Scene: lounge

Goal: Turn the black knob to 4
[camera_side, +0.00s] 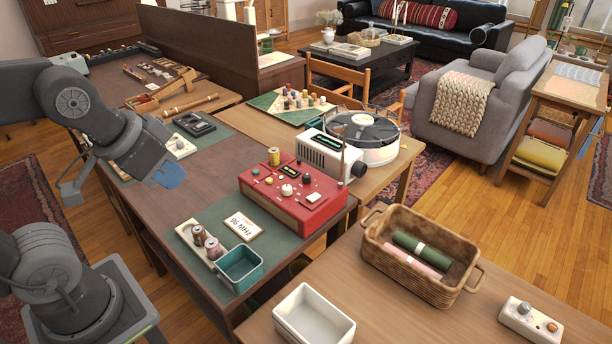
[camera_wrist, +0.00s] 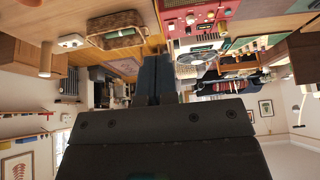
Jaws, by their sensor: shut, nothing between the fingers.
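A red radio-like box (camera_side: 318,213) with knobs and dark display strips on its top stands on the dark table at the middle of the side view. A small black knob (camera_side: 306,178) sits near its back right; its number marks are too small to read. A larger white knob (camera_side: 287,190) is near the middle of the panel. My gripper (camera_side: 172,176), with blue fingertips, is shut and empty in the air, left of the red box and apart from it. In the wrist view its fingers (camera_wrist: 155,80) are together, and the red box (camera_wrist: 188,16) shows at the top edge.
A card reading 96 MHz (camera_side: 243,225), a teal bin (camera_side: 240,268) and a tray with small jars (camera_side: 202,242) lie in front of the box.

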